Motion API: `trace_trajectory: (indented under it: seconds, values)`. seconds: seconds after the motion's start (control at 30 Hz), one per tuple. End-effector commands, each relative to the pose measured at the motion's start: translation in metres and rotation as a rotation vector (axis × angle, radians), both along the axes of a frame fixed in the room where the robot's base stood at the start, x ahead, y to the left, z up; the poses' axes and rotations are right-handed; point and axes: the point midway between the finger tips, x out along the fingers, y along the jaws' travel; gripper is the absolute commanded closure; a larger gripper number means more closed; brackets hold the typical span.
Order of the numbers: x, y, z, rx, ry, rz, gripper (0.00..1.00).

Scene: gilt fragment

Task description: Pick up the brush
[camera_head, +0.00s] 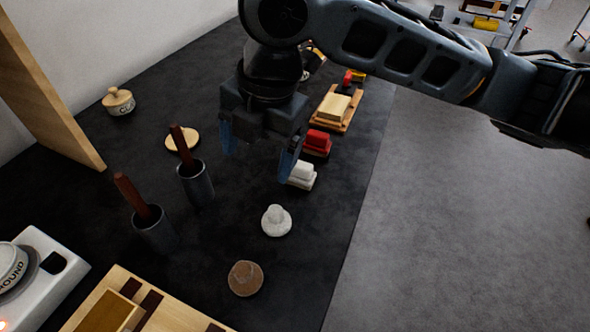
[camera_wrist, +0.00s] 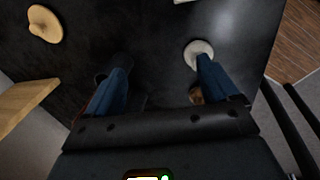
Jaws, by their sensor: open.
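Two dark cups, a nearer one (camera_head: 155,232) and a farther one (camera_head: 197,184), stand on the black table. A brown handle leans out of each, the nearer handle (camera_head: 131,194) and the farther handle (camera_head: 182,147). These look like brush handles; any bristles are hidden inside the cups. My gripper (camera_head: 257,155) is open and empty above the table, right of the cups in the head view. In the wrist view, my gripper (camera_wrist: 166,84) has its blue fingers wide apart. A dark cup rim (camera_wrist: 122,60) shows partly behind the left finger.
A white knobbed piece (camera_head: 276,220) and a brown round piece (camera_head: 245,278) lie right of the cups. White blocks (camera_head: 302,176), red blocks (camera_head: 317,143) and a wooden block tray (camera_head: 350,122) line the right side. A wooden disc (camera_head: 181,139) lies behind the cups.

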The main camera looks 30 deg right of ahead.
Motion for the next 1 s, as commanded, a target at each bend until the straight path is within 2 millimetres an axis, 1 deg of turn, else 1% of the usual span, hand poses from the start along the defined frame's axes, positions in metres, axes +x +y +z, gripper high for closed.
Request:
trace_trajectory:
  seconds: [0.03,0.1,0.2,0.27,0.37,0.63,0.8,0.9,1.0]
  values:
    - [0.000,-0.020,-0.002,-0.069,0.016,0.006,0.13]
    - [-0.002,-0.040,-0.003,-0.144,0.039,0.017,0.13]
    - [-0.005,-0.059,-0.004,-0.208,0.064,0.024,0.13]
    - [-0.006,-0.065,-0.005,-0.229,0.073,0.026,0.13]
    - [-0.006,-0.069,-0.012,-0.240,0.079,0.027,0.13]
    - [-0.004,-0.072,-0.039,-0.236,0.078,0.027,0.13]
    - [-0.001,-0.076,-0.063,-0.235,0.077,0.026,0.13]
    - [0.000,-0.077,-0.074,-0.235,0.077,0.027,0.13]
    - [0.000,-0.077,-0.079,-0.234,0.075,0.028,0.13]
